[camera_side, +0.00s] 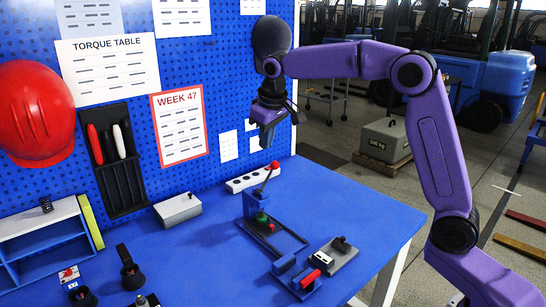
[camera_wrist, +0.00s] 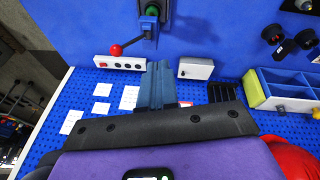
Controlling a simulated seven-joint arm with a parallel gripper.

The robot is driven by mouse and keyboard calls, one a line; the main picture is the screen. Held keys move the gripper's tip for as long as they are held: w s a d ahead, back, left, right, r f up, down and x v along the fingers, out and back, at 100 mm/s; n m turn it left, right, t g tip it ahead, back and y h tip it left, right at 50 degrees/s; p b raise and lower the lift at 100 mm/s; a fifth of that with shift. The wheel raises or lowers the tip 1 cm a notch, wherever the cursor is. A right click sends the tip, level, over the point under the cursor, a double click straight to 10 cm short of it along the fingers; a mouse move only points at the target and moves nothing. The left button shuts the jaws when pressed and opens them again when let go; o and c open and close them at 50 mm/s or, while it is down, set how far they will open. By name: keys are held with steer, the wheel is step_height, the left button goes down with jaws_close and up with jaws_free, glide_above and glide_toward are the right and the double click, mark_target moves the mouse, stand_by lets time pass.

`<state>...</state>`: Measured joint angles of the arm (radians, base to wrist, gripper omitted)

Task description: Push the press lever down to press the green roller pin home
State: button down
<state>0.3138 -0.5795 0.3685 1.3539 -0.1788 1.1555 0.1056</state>
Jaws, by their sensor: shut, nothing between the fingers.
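The press (camera_side: 257,205) is a blue upright on a dark base plate near the middle of the blue table. Its lever ends in a red knob (camera_side: 274,164) and slants up to the right in the side view. In the wrist view the red knob (camera_wrist: 115,50) is left of the fingers. The green roller pin (camera_side: 262,218) is low at the press; green also shows at the top of the wrist view (camera_wrist: 152,13). My gripper (camera_side: 267,143) is shut and empty, pointing down above the red knob and apparently apart from it. How far the pin is seated is unclear.
A white power strip (camera_side: 245,179) and a grey box (camera_side: 178,210) stand behind the press by the blue pegboard (camera_side: 225,60). In front are a blue fixture with a red cylinder (camera_side: 310,278) and a grey block (camera_side: 333,259). The table's right side is clear.

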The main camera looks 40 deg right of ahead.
steer(key=w+d+r+m+h, duration=0.1)
steer(key=w+d+m, duration=0.1)
steer(key=w+d, duration=0.3)
steer(key=shift+w+d, duration=0.4)
steer(key=shift+d, duration=0.45)
steer(key=shift+f, duration=0.1)
glide_toward(272, 163)
steer(key=shift+x, duration=3.2)
steer(key=shift+s+f, duration=0.1)
steer(key=shift+s, duration=0.05)
